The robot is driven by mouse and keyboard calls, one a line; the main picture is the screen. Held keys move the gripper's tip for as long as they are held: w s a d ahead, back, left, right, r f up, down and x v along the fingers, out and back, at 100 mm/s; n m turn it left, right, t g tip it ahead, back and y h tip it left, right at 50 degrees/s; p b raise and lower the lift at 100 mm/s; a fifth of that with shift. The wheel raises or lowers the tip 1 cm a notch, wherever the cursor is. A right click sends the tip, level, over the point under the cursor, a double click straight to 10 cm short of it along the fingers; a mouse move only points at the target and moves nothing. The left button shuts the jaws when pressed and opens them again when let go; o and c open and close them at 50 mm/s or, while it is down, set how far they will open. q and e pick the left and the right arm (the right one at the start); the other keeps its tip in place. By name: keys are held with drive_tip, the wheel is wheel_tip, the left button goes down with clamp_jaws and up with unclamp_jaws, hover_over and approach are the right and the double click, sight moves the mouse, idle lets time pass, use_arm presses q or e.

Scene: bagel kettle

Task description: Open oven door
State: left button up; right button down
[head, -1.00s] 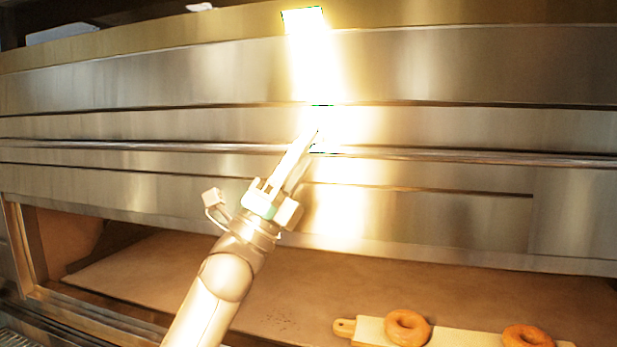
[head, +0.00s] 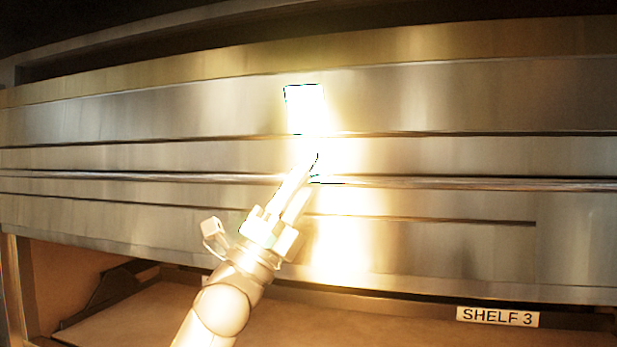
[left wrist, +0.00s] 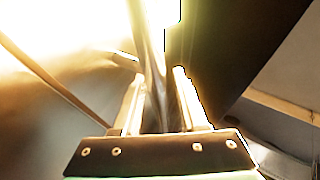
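The oven has a wide steel front (head: 450,240) with a long horizontal handle bar (head: 450,183) across it. My left gripper (head: 313,168) reaches up from below to this bar near the middle of the head view. In the left wrist view, the bar (left wrist: 155,70) runs between the fingers of my left gripper (left wrist: 160,85), which are drawn in around it. Strong glare washes out the fingertips and the exact contact. The front panel stands upright. My right gripper is out of view.
Below the steel front is an open compartment with a brown floor (head: 190,322). A "SHELF 3" label (head: 497,316) is at lower right. A steel side post (head: 20,290) stands at lower left. The top of the unit is dark.

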use_arm(q)
drive_tip(key=shift+o, duration=1)
drive_tip(key=shift+w+f, duration=0.1)
drive_tip(key=b+v, duration=0.6)
drive_tip(key=v, duration=0.9)
drive_tip(key=shift+f, duration=0.1)
